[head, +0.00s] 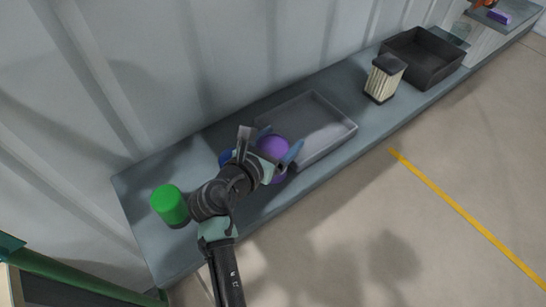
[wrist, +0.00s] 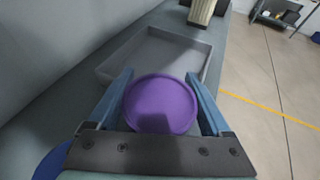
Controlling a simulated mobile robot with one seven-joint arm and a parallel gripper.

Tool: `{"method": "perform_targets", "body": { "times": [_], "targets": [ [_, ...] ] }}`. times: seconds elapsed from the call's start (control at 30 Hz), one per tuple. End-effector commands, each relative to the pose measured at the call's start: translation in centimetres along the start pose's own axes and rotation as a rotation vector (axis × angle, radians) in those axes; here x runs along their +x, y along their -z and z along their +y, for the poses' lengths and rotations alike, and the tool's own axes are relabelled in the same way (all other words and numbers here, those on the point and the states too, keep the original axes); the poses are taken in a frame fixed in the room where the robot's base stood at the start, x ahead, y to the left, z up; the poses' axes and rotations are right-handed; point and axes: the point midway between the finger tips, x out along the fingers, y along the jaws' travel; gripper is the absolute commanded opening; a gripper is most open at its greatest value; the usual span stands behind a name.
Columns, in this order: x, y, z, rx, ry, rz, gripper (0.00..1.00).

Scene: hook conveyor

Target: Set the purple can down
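The purple can (head: 273,147) is between the two blue fingers of my gripper (head: 280,146), near the left end of a shallow grey tray (head: 338,138). In the wrist view, the can's round purple top (wrist: 160,104) fills the space between the fingers of my gripper (wrist: 160,88), which appear closed on its sides. The tray (wrist: 199,45) lies just beyond the can there. The can's lower part is hidden, so I cannot tell whether it touches anything below.
A green can (head: 170,204) stands on the grey bench (head: 150,245) at the left. A blue thing (head: 225,157) is partly hidden behind my arm. A cream ribbed block with dark ends (head: 383,80) and a black bin (head: 428,60) stand to the right. A wall runs behind.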

Motion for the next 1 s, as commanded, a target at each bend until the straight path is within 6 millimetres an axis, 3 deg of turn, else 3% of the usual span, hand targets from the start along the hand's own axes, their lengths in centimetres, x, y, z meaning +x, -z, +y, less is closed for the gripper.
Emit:
{"method": "perform_targets", "body": {
  "times": [0.03,0.3,0.57,1.0],
  "targets": [
    [0.0,0.0,0.0,0.0,0.0,0.0,0.46],
    [-0.1,-0.1,0.0,0.001,-0.001,-0.002,0.0],
    [-0.2,-0.5,0.1,0.002,-0.001,-0.003,0.0],
    [-2.8,-7.9,0.1,0.005,-0.002,-0.006,0.0]
  ]
}}
